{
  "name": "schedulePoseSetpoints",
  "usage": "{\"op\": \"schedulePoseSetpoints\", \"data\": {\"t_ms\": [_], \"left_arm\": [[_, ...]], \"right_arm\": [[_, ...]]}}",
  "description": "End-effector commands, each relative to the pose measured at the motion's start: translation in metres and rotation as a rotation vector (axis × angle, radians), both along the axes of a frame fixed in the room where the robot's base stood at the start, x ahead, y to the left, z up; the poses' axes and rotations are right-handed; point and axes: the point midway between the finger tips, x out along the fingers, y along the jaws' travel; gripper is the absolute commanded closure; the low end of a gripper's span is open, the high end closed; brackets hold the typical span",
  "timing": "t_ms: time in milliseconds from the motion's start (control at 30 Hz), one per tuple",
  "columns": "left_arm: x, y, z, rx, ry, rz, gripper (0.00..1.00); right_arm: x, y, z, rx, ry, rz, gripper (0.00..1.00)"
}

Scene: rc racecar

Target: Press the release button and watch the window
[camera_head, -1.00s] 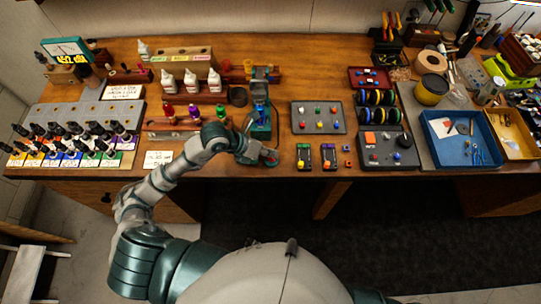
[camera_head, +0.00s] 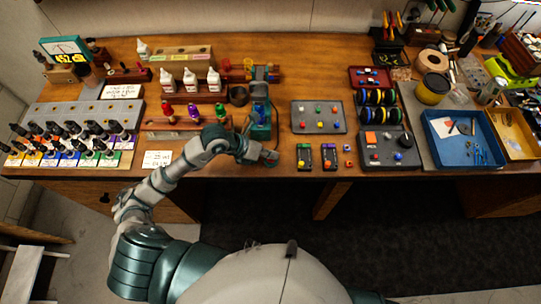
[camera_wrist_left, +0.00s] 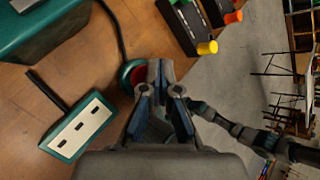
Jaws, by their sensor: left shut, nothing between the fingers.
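A teal device (camera_head: 261,128) stands upright near the front middle of the bench, with a blue part (camera_head: 259,92) showing inside it. In the left wrist view, a round teal housing with a dark red button (camera_wrist_left: 137,76) is at the end of a black cable. My left gripper (camera_head: 266,157) is shut and empty at this button. In the left wrist view, its fingertips (camera_wrist_left: 160,70) overlap the button's right side and hide part of it; I cannot tell whether it is pressed down. A display (camera_head: 69,49) reading about 452 cP stands at the back left. My right gripper is not in view.
A teal block with a pale slotted face (camera_wrist_left: 80,126) lies left of the gripper in the wrist view. Two small dark modules (camera_head: 316,157) lie right of it on the bench. Bottles (camera_head: 192,112) stand behind my arm. The bench's front edge is close by.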

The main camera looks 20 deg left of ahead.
Motion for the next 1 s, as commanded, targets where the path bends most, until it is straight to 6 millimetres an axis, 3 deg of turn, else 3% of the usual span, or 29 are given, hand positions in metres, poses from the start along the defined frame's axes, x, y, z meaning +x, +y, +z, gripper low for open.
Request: {"op": "schedulePoseSetpoints", "data": {"t_ms": [433,800,1000], "left_arm": [[0.0,0.0,0.0,0.001,0.001,0.0,1.0],[0.0,0.007,0.019,0.001,0.001,0.0,1.0],[0.0,0.007,0.019,0.0,0.001,-0.001,1.0]], "right_arm": [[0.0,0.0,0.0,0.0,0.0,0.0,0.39],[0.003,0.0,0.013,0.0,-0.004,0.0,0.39],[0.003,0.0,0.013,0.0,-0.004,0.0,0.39]]}}
